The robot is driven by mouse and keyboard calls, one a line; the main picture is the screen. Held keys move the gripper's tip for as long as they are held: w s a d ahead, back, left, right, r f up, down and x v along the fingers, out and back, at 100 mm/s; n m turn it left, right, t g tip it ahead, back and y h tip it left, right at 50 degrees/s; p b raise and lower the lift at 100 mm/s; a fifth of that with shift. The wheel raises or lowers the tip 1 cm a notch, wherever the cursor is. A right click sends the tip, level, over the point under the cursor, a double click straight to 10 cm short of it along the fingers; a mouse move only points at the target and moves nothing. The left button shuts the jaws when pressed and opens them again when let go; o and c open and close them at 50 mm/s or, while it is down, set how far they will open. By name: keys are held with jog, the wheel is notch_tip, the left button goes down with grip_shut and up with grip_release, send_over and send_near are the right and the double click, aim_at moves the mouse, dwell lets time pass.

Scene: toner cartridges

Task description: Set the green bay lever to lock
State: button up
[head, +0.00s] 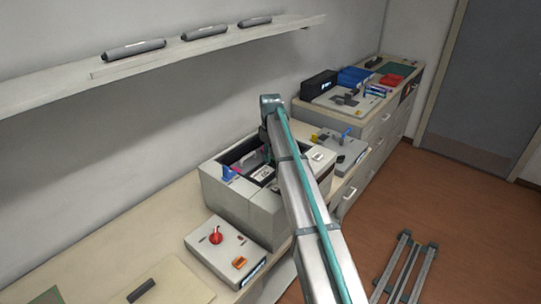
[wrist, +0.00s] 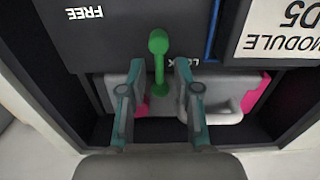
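The green bay lever (wrist: 158,62) shows in the wrist view, standing nearly straight up the picture between the labels FREE (wrist: 84,13) and LOCK (wrist: 181,62). The LOCK label is partly hidden by a fingertip. My gripper (wrist: 159,70) is open, with one finger on each side of the lever; a gap shows on both sides, and I cannot tell whether either finger touches it. Behind the fingers lies a grey cartridge (wrist: 222,92) with pink ends. In the head view my arm reaches down into the grey printer housing (head: 226,200), and the green lever is not clearly visible.
A blue lever (wrist: 214,30) and a MODULE D5 label (wrist: 283,28) are close to the right. Dark bay walls surround the gripper. On the bench, a box with a red knob (head: 216,236) stands in front. A shelf (head: 190,50) with dark cartridges hangs above.

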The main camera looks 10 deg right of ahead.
notch_tip(320, 180, up, 12)
dwell(0.6)
